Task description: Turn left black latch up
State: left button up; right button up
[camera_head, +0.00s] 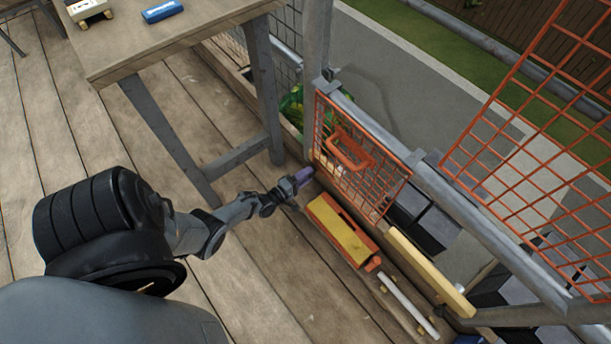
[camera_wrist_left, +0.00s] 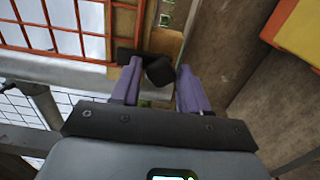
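The black latch (camera_wrist_left: 160,70) shows in the left wrist view, by the lower corner of the orange mesh gate (camera_head: 385,186). Its rounded end lies at the gap between my fingertips; whether either finger touches it I cannot tell. My left gripper (camera_head: 303,177) has purple fingers and is low beside the gate's left post. In the left wrist view my left gripper (camera_wrist_left: 157,84) has its fingers apart, with the latch end between or just beyond the tips. In the head view the latch is not distinguishable near the gripper. My right gripper is not in view.
An orange and yellow toolbox (camera_head: 343,232) stands on the plank floor just right of my gripper. A yellow board (camera_head: 430,272) and a pale bar (camera_head: 408,306) lie farther right. A wooden table (camera_head: 170,45) with a blue item (camera_head: 163,11) stands at upper left.

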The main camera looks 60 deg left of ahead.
pick_arm(q)
jog(key=shift+o, duration=0.8)
jog(key=shift+s, duration=0.1)
jog(key=s+d+p, duration=0.2)
jog(key=s+p, duration=0.1)
jog(key=s, duration=0.7)
jog(key=shift+s, duration=0.25)
